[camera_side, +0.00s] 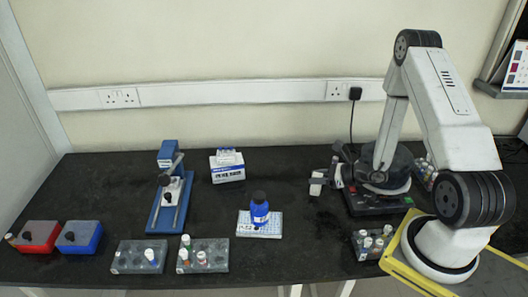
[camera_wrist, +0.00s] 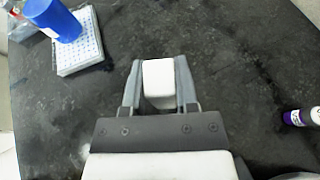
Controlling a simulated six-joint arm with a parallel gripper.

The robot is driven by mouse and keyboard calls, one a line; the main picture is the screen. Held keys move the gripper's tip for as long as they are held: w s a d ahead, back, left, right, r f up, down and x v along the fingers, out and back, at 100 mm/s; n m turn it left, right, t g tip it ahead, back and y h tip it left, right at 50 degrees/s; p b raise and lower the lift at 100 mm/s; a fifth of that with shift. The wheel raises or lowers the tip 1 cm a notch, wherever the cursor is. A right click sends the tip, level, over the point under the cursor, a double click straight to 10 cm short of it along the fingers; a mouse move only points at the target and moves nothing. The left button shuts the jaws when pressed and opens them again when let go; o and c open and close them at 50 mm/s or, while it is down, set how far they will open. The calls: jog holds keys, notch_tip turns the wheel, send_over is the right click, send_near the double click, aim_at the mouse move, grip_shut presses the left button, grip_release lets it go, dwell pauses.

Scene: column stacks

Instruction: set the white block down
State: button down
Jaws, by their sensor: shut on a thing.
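The white block (camera_wrist: 158,82) is between the two grey fingers of my gripper (camera_wrist: 159,88) in the wrist view, with a finger against each side. In the side view my gripper (camera_side: 324,181) is left of the arm's base, with the white block (camera_side: 316,185) at its tip. The dark bench top (camera_side: 300,245) lies below it. I cannot tell whether the block touches the bench or hangs just above it. The block's underside is hidden.
A blue bottle (camera_side: 260,208) stands on a white well plate (camera_side: 245,228) to the left. Vial racks (camera_side: 208,262) line the front edge. A vial rack (camera_side: 362,254) sits at front right. A purple-and-white vial (camera_wrist: 296,117) shows in the wrist view. Bench around the block looks clear.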

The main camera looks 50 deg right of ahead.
jog(key=shift+f, duration=0.8)
jog(key=shift+f, duration=0.15)
jog(key=shift+c, duration=1.8)
grip_release()
jog(key=shift+s+r, duration=0.15)
jog(key=shift+r, duration=0.1)
jog(key=v, duration=0.7)
jog(key=shift+s+d, duration=0.1)
